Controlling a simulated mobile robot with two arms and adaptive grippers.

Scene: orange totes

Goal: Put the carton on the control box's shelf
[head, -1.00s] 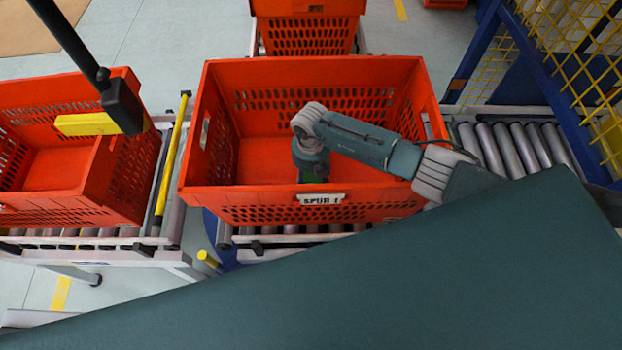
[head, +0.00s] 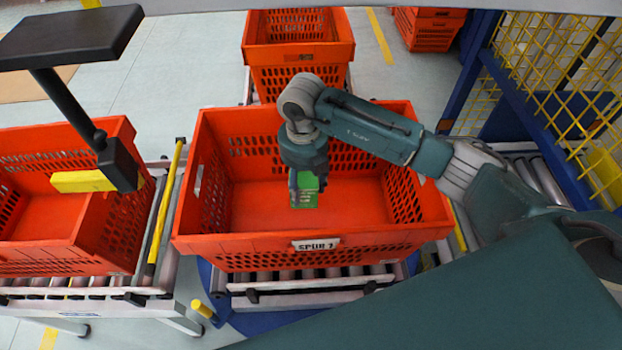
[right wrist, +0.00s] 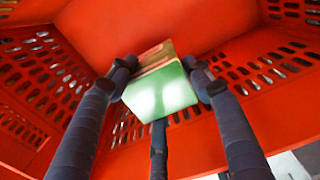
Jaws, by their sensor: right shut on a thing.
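The carton (head: 307,192) is green in the head view, held in my right gripper (head: 307,184) within the opening of the middle orange tote (head: 320,242). In the right wrist view the carton (right wrist: 160,92) shows a pale green face and a brownish side, and the gripper's dark fingers (right wrist: 163,85) close around it. A black box (head: 118,165) with a yellow bar stands on a black post at the left. A flat black plate (head: 75,35) tops that post; I cannot tell for sure which part is the shelf. My left gripper is not in view.
A second orange tote (head: 60,250) stands at the left on rollers. Another tote (head: 298,50) stands behind the middle one. A yellow mesh fence (head: 560,60) with blue posts is at the right. A yellow rail (head: 165,205) runs between the left and middle totes.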

